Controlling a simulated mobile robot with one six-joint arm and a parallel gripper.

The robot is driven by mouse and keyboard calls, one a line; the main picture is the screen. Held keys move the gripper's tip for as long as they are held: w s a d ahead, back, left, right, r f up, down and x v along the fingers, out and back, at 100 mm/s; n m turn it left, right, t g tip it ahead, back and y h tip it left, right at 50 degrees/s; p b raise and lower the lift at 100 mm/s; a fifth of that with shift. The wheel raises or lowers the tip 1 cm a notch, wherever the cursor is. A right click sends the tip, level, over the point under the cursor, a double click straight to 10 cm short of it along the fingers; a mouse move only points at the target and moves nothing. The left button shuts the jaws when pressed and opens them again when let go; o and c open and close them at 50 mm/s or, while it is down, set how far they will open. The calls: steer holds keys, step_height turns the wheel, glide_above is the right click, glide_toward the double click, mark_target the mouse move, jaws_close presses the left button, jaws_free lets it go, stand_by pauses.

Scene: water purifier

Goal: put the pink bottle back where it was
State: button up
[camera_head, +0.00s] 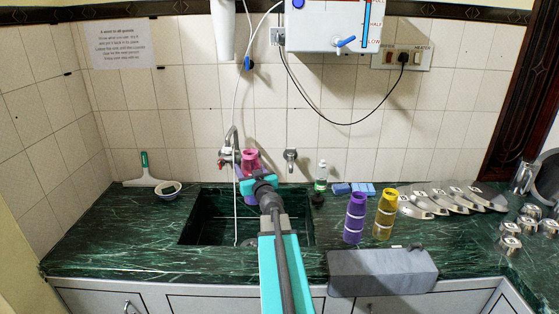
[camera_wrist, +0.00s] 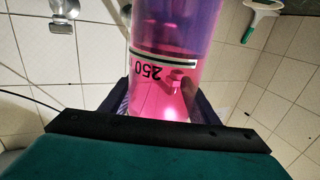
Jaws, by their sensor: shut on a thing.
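The pink bottle (camera_head: 250,158) is at the back of the sink, close beside the metal tap (camera_head: 230,150). My gripper (camera_head: 247,178) reaches over the sink and is shut on it. In the wrist view the pink bottle (camera_wrist: 165,60) fills the middle, with a dark band and the mark "250" upside down. The fingers of my gripper (camera_wrist: 165,105) lie on both sides of it.
A purple bottle (camera_head: 355,218) and a yellow bottle (camera_head: 385,214) stand on the green counter right of the sink (camera_head: 200,222). A grey box (camera_head: 382,272) lies at the front edge. A white hose hangs beside the tap. The counter left of the sink is mostly clear.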

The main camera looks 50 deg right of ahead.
steer(key=w+a+f+n+t+y+b, duration=0.1)
steer(key=w+a+f+n+y, duration=0.2)
steer(key=a, duration=0.6)
steer(key=w+a+f+n+y+b, duration=0.1)
steer(key=w+a+f+n+y, duration=0.1)
steer(key=a+y, duration=0.5)
steer(key=w+a+f+n+t+y+b, duration=0.1)
steer(key=w+a+f+n+y, duration=0.15)
steer(key=a, duration=0.85)
steer(key=s+a+f+n+g+y, duration=0.2)
steer(key=a+n+y, duration=0.1)
steer(key=a, duration=0.5)
steer(key=s+a+f+n+g+y+b, duration=0.1)
steer(key=s+a+f+n+g+y, duration=0.1)
steer(key=a, duration=0.7)
steer(key=s+a+f+n+g+y+b, duration=0.1)
steer(key=s+a+f+n+g+y, duration=0.2)
steer(key=a, duration=0.5)
steer(key=n+y, duration=0.1)
steer(key=y, duration=0.1)
steer(key=shift+s+a+y, duration=0.35)
steer(key=shift+s+a, duration=0.05)
steer(key=shift+f, duration=0.1)
